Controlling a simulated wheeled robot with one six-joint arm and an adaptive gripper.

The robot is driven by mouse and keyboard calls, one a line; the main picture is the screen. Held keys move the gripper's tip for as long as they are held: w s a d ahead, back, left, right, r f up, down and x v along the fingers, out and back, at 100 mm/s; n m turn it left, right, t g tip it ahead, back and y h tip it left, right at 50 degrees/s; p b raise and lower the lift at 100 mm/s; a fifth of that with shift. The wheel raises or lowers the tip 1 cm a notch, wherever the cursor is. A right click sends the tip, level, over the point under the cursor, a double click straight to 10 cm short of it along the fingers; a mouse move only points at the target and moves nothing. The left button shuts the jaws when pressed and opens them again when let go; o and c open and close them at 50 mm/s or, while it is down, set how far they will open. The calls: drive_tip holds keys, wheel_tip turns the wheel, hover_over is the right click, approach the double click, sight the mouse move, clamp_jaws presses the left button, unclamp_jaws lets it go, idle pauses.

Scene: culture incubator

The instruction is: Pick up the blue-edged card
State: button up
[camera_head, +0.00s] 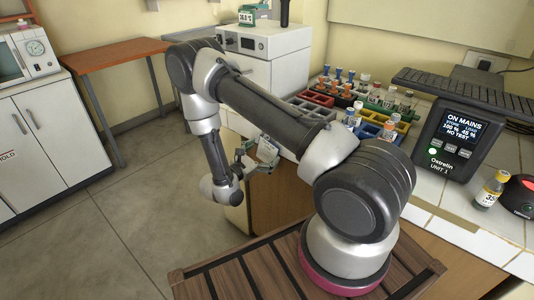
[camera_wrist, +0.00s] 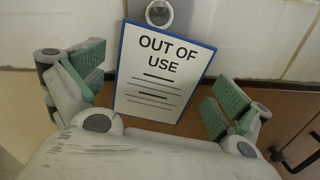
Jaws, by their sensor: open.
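The blue-edged card (camera_wrist: 162,75) is white with the words "OUT OF USE" and several dark lines. In the wrist view it stands in the middle, slightly tilted, its top near a grey round fitting (camera_wrist: 159,13). My gripper (camera_wrist: 155,88) is open, with one green-padded finger on each side of the card. Clear gaps show between the pads and the card's edges. In the head view, my gripper (camera_head: 258,162) is at the side of the tiled bench, and a small pale card (camera_head: 267,149) shows beside it.
A white incubator box (camera_head: 262,42) stands behind. The floor (camera_head: 130,225) at left is clear. In the wrist view, a dark handle (camera_wrist: 297,160) is at lower right.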

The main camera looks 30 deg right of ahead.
drive_tip(key=shift+w+d, duration=0.25)
drive_tip(key=shift+d, duration=0.25)
drive_tip(key=c, duration=0.6)
drive_tip(key=shift+r, duration=0.1)
drive_tip(key=shift+a+r, duration=0.1)
drive_tip(key=shift+r, duration=0.15)
drive_tip(key=v, duration=1.8)
drive_tip(key=shift+f, duration=0.1)
